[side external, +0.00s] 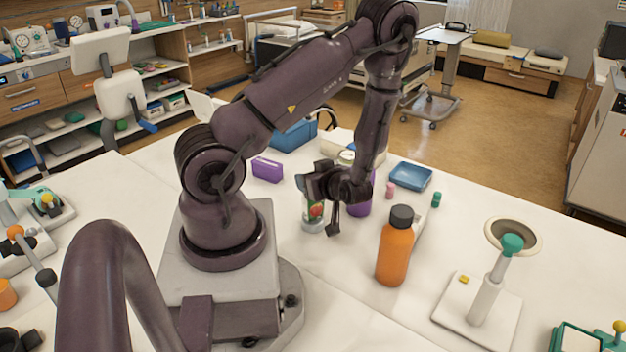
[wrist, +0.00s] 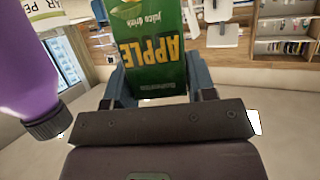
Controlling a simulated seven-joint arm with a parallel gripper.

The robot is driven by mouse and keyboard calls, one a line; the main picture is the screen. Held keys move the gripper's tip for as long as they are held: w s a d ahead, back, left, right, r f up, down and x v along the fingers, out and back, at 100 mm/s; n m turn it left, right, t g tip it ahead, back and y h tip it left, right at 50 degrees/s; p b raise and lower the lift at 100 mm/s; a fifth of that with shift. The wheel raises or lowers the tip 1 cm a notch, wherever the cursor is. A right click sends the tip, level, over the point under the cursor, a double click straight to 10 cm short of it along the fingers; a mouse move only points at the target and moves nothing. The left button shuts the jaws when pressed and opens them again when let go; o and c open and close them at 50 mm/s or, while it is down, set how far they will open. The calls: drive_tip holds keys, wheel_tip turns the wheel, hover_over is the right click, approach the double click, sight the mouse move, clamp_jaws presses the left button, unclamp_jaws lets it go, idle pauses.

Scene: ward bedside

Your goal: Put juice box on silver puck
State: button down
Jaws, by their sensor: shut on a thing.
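The juice box (side external: 314,212) is green with a red patch in the side external view, partly hidden by my gripper. In the wrist view it (wrist: 150,50) shows "APPLE juice drink" lettering upside down, between my two fingers. My gripper (side external: 319,203) is shut on the juice box; its fingers also show in the wrist view (wrist: 157,88). The silver puck (side external: 312,228) appears as a grey disc at the foot of the box. I cannot tell for sure whether box and puck touch.
A purple bottle (side external: 359,207) stands close behind my gripper; it fills the left of the wrist view (wrist: 28,75). An orange bottle (side external: 393,250) stands to the right. A purple box (side external: 267,169) and blue tray (side external: 410,176) lie farther back. The front middle of the table is clear.

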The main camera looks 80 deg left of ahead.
drive_tip(key=shift+f, duration=0.15)
drive_tip(key=shift+c, duration=2.3)
unclamp_jaws()
